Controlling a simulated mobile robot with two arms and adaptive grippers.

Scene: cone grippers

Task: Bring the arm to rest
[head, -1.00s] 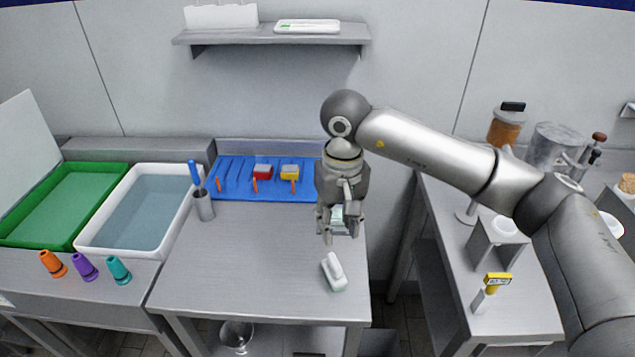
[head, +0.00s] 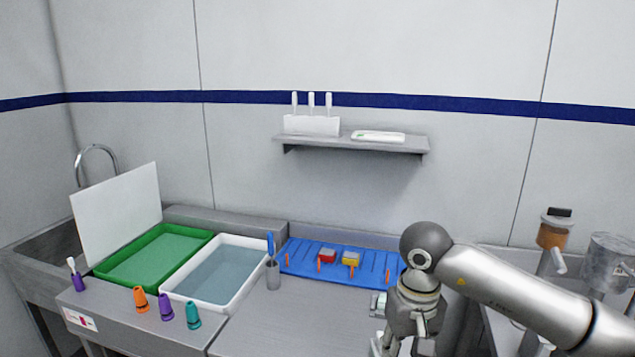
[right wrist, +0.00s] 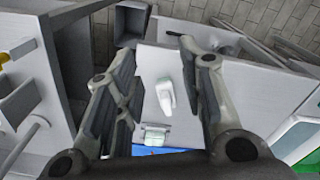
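My right arm comes in from the right in the head view. Its gripper (head: 400,350) hangs fingers-down over the front part of the steel bench (head: 290,315), partly cut off by the lower picture edge. In the right wrist view the gripper (right wrist: 160,65) is open, its two fingers well apart. Nothing is held between them. Below, between the fingers, a white-handled tool (right wrist: 165,96) lies on the bench, apart from the gripper. A pale green block (right wrist: 154,135) lies near it. My left gripper is in neither current view.
A blue rack (head: 300,262) with red and yellow blocks stands behind the gripper. A white water basin (head: 238,298), a green tray (head: 150,258) and small coloured cones (head: 166,308) are to the left. A wall shelf (head: 355,143) is above. Open bench lies left of the gripper.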

